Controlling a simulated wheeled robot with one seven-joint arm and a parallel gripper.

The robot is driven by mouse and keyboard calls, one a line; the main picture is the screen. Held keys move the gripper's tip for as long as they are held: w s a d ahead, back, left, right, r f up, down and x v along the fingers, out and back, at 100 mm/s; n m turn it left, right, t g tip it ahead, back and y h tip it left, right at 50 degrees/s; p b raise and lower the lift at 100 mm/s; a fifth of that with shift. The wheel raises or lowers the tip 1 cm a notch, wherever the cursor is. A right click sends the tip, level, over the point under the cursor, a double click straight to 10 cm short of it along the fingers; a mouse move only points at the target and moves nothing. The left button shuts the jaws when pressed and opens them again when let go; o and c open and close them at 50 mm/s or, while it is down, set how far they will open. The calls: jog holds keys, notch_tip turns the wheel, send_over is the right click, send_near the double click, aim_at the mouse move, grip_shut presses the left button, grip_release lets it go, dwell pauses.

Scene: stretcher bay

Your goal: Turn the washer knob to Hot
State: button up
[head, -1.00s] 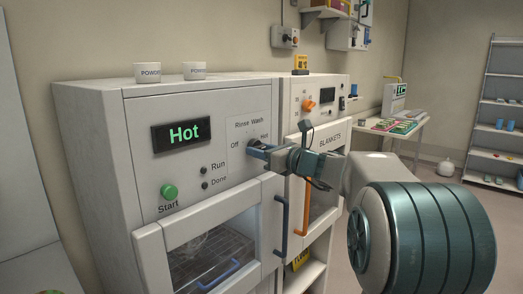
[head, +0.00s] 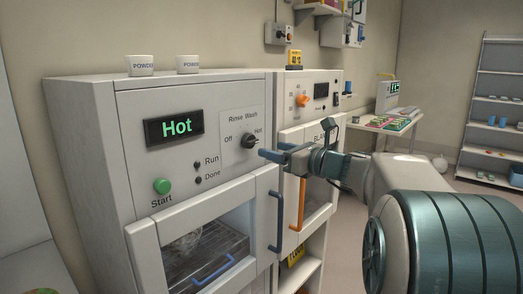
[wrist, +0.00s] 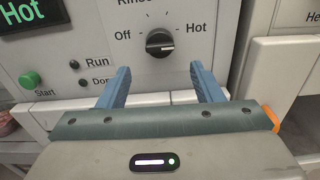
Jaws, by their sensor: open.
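The washer (head: 105,150) stands at left with a black knob (head: 250,141) on its front panel. The knob also shows in the wrist view (wrist: 159,43), with its white pointer mark turned right, toward the word Hot. The lit display (head: 175,127) reads "Hot" in green. My gripper (head: 265,156) is open and empty, back from the panel and apart from the knob. In the wrist view my gripper's two blue fingers (wrist: 159,80) stand apart, below and to either side of the knob.
A green Start button (head: 162,186) and Run and Done lamps sit left of the knob. The washer door has a blue handle (head: 277,221). The neighbouring cabinet has an orange handle (head: 298,204). Two white cups (head: 140,66) stand on the washer. Open floor lies right.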

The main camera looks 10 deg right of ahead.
jog(key=v, duration=0.6)
jog(key=shift+s, duration=0.15)
jog(key=s+a+f+n+g+h, duration=0.2)
jog(key=s+a+f+n+g, duration=0.65)
jog(key=a+f+n, duration=0.3)
jog(key=s+d+f+n+g+h+p, duration=0.1)
jog(key=s+d+f+n+g+h, duration=0.2)
jog(key=s+f+n+h, duration=0.5)
jog(key=s+f+n, duration=0.5)
jog(key=s+n, duration=0.3)
jog(key=n, duration=0.1)
jog(key=shift+h+p, duration=0.3)
jog(key=shift+p, duration=0.1)
jog(key=shift+s, duration=0.1)
